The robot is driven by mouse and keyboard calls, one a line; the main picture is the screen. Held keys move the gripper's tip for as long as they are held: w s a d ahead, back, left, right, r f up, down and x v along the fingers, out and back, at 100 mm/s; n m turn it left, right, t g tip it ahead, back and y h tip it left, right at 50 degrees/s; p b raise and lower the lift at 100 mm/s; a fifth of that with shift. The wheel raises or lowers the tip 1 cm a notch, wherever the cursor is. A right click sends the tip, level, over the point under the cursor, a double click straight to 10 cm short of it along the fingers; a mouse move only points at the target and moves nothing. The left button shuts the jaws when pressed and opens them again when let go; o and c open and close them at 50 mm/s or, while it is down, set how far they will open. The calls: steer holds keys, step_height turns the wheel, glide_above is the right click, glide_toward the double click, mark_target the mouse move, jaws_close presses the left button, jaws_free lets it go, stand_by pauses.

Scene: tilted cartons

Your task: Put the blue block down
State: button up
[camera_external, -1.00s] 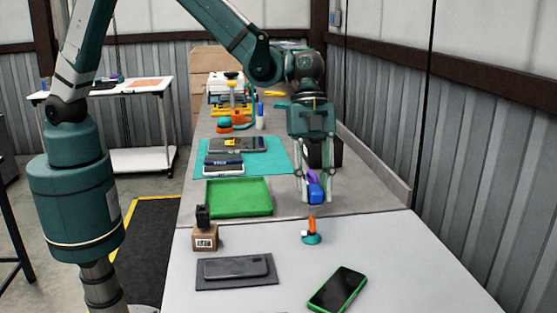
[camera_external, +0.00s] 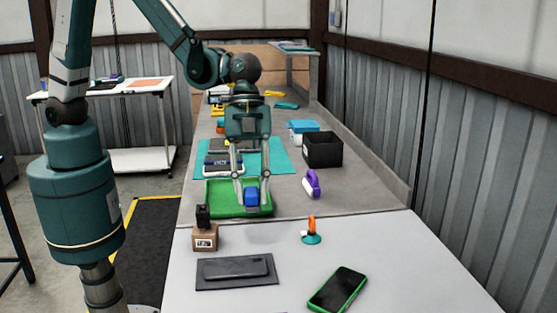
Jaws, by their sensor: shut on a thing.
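The blue block (camera_external: 251,196) is between the fingers of my gripper (camera_external: 252,200). My gripper is shut on it and points down. Both appear over the right half of the green tray (camera_external: 222,208). I cannot tell whether the block touches the tray floor or hangs a little above it. The gripper and block hide part of the tray.
A purple object (camera_external: 312,183) stands right of the tray, with a black open box (camera_external: 323,150) behind it. An orange-and-teal item (camera_external: 311,233), a small brown box (camera_external: 204,237), a dark flat case (camera_external: 236,270) and a green-edged phone (camera_external: 338,290) are in front.

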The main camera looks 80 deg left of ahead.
steer(key=shift+f, duration=2.9)
steer(key=shift+f, duration=2.1)
steer(key=shift+f+b, duration=0.15)
steer(key=shift+b, duration=0.25)
steer(key=o, duration=0.9)
steer(key=shift+p+v, duration=0.5)
steer(key=shift+v, duration=5.65)
